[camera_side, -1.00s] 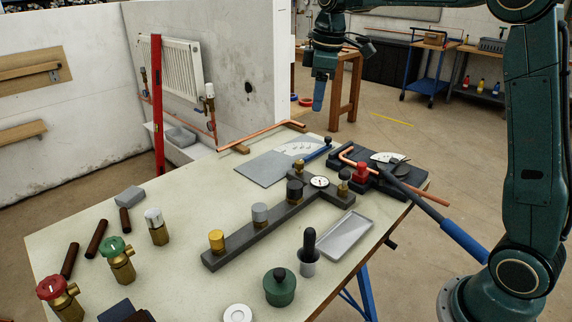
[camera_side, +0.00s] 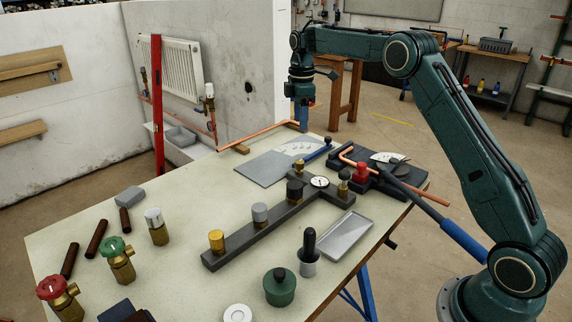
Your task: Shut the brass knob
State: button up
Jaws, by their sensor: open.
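The brass knob (camera_side: 216,237) is yellow and sits on a brass stem at the near left end of a dark grey manifold bar (camera_side: 240,243) on the bench. A grey knob (camera_side: 260,211) and a black knob (camera_side: 295,187) stand farther along the same bar. How far the brass knob is turned cannot be told. My gripper (camera_side: 301,121) hangs pointing down over the far edge of the bench, well beyond the brass knob and apart from it. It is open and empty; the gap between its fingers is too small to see.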

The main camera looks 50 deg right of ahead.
aim_at(299, 161)
jog(key=shift+f, duration=0.15)
notch_tip(299, 161, down, 14)
jog(key=shift+r, duration=0.25)
dwell(0.5)
jog(key=c, duration=1)
